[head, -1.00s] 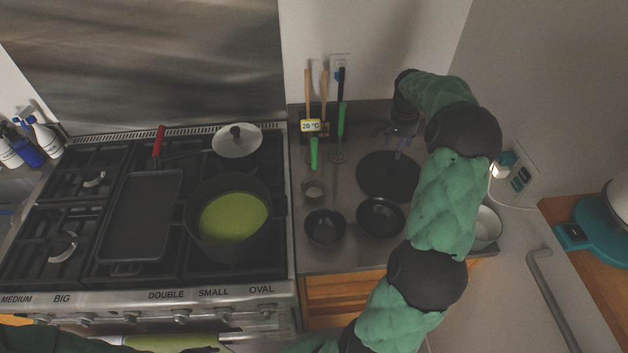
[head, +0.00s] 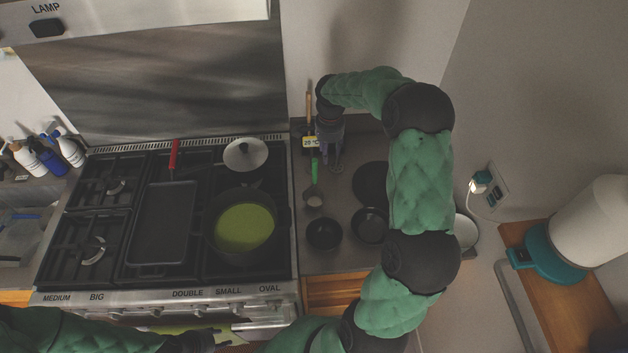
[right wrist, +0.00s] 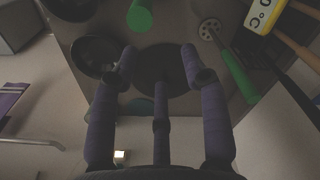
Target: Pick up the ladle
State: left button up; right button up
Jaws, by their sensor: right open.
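A dark pot (head: 217,247) of green soup, a griddle (head: 163,225) and a lidded pan (head: 246,153) stand on the stove. Two dark bowls (head: 323,233) and a round dark plate (head: 369,182) lie on the counter. A yellow-labelled thermometer (head: 310,142) is close to my right gripper.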

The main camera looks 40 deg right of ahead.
aim_at(315, 172)
jog(key=a+r+p, duration=0.2)
jog(key=a, duration=0.1)
jog(key=w+a+r+p, duration=0.1)
jog(key=a, duration=0.1)
jog(key=shift+w+a, duration=0.1)
jog(key=shift+a, duration=0.15)
jog(key=f, duration=0.3)
jog(key=f+p, duration=0.1)
jog(key=f, duration=0.2)
jog(key=d+f+p, duration=0.1)
jog(key=f, duration=0.3)
jog(key=shift+f, duration=0.4)
pick_arm(q)
notch_tip(315, 172, up, 6)
jog(key=shift+r, duration=0.25)
pick_arm(e)
grip_shut()
